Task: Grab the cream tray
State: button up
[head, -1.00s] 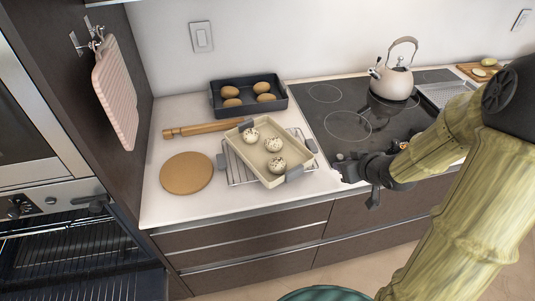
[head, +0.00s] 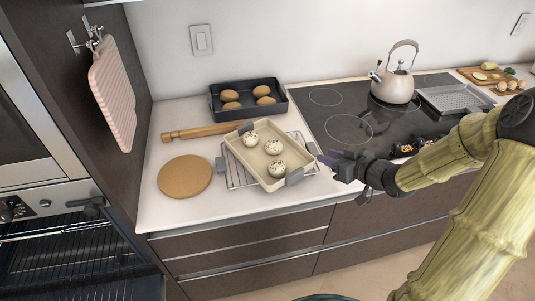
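The cream tray (head: 286,156) sits tilted askew on a wire rack on the white counter, with several speckled round buns in it. It has grey grips at opposite ends, one at its front right (head: 294,177). My gripper (head: 326,162) is just right of the tray, near its right side, and looks apart from it. The gripper is small and dark in this view, and I cannot tell whether its fingers are open or shut. My arm reaches in from the right.
A dark tray (head: 215,104) with several brown buns stands behind. A rolling pin (head: 195,131) and round board (head: 185,176) lie left. The wire rack (head: 236,179) is under the cream tray. The cooktop (head: 345,104) with a kettle (head: 393,85) is right. An open oven (head: 75,250) is at lower left.

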send_near(298, 144)
jog(key=x, duration=0.4)
jog(key=shift+f, duration=0.2)
jog(key=x, duration=0.5)
jog(key=shift+w+a+r, duration=0.1)
jog(key=shift+w+r, duration=0.05)
jog(key=shift+w, duration=0.05)
dwell(0.3)
